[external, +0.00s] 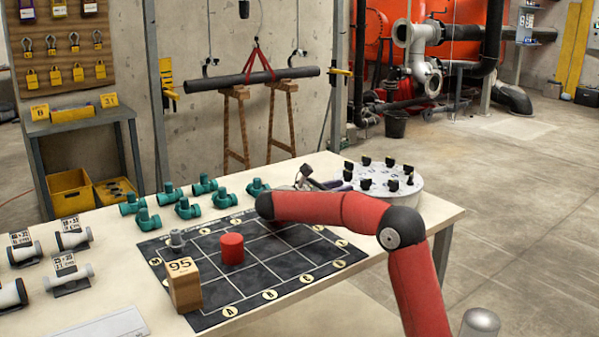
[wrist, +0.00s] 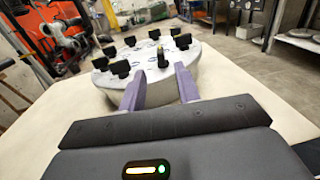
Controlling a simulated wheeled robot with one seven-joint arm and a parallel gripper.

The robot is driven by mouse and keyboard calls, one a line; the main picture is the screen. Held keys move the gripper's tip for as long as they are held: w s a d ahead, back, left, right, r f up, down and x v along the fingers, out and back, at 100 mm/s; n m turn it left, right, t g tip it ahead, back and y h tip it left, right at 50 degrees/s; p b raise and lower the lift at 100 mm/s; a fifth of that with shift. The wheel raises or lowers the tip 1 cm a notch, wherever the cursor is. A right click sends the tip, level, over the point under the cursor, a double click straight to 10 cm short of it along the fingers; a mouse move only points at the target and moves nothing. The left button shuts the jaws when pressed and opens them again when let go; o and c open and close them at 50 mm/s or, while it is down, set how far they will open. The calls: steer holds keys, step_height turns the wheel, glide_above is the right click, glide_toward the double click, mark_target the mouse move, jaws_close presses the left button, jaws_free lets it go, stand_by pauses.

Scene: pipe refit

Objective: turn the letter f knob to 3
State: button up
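A round white dial plate (external: 405,187) stands on the table's far right part, with several black knobs around its top. It also shows in the wrist view (wrist: 205,68), where the knobs have flat upright handles. My gripper (wrist: 157,83) is open, its two purple fingers apart at the near edge of the plate. A knob (wrist: 162,60) stands just beyond the fingertips, roughly between them in the picture, and no contact shows. In the external view my gripper lies just left of the plate, partly behind my arm. The letters and numbers on the plate are too small to read.
A black grid mat (external: 270,257) with a red cylinder (external: 232,248) and a wooden block marked 95 (external: 184,285) lies left of my arm. Several green pipe fittings (external: 188,208) stand behind it. The table (external: 400,262) is bare right of the mat.

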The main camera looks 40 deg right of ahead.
steer(key=shift+a, duration=0.35)
